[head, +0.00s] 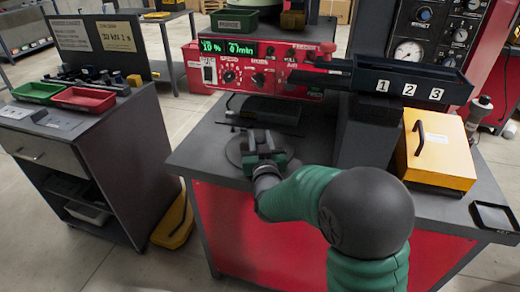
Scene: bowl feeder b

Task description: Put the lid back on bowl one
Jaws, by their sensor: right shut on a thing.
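My right gripper (262,143) reaches over the dark grey table in the head view, at the left part of its top. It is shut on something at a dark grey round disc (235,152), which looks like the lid. The disc appears to lie flat on or just above the table; I cannot tell which. The gripper hides the disc's middle and the exact grip. Bowl one cannot be made out for certain; part of the feeder is cut off at the top edge. My left gripper is not in view.
A red control panel (232,73) stands behind the disc. A dark bin numbered 1, 2, 3 (408,86) is right of it. A yellow box with a handle (443,160) and a small black tray (494,216) sit at the right. A side cabinet (75,160) stands left.

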